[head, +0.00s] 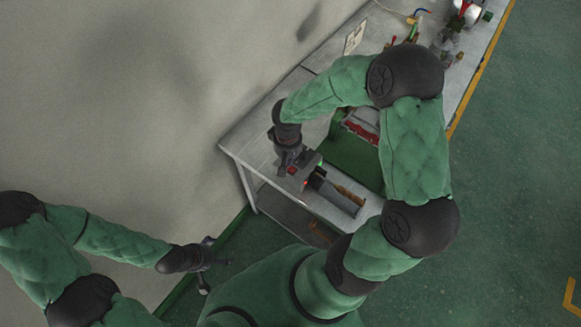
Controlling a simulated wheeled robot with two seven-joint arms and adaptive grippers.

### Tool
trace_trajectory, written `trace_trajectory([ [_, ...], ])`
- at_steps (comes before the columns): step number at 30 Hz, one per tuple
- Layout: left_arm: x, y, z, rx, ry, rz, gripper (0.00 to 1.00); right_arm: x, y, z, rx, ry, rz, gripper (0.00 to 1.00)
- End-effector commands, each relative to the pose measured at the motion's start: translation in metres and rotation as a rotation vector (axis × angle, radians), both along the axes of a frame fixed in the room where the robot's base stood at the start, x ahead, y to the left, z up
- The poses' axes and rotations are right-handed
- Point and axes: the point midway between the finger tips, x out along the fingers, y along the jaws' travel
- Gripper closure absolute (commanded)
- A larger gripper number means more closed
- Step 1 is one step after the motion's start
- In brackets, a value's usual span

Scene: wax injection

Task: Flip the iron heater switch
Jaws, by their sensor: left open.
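My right gripper (297,163) is over the near left part of the white table, pointing down. A small dark device, which looks like the iron heater (311,181), sits right beside its fingers, with a small red spot (292,171) that may be the switch. I cannot tell whether the fingers touch it, and the gripper hides part of the device. The finger gap is too small and dark to judge. My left gripper (213,263) is open and empty, off the table at the lower left, over the floor near the wall.
The white table (246,150) runs along the wall to the upper right. A holder with a wooden-handled tool (349,195) lies beside the device. A red item (361,131) is partly behind my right arm. Several tools and a machine (466,14) stand at the far end.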

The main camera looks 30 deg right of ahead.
Motion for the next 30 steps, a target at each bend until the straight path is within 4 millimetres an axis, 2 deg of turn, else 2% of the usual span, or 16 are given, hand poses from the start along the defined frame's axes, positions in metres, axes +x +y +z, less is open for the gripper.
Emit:
trace_trajectory([
  [30, 0.0, 0.0, -0.0059, 0.0, 0.0, 0.0, 0.11, 0.0, 0.0, -0.0062, 0.0, 0.0, 0.0, 1.0],
])
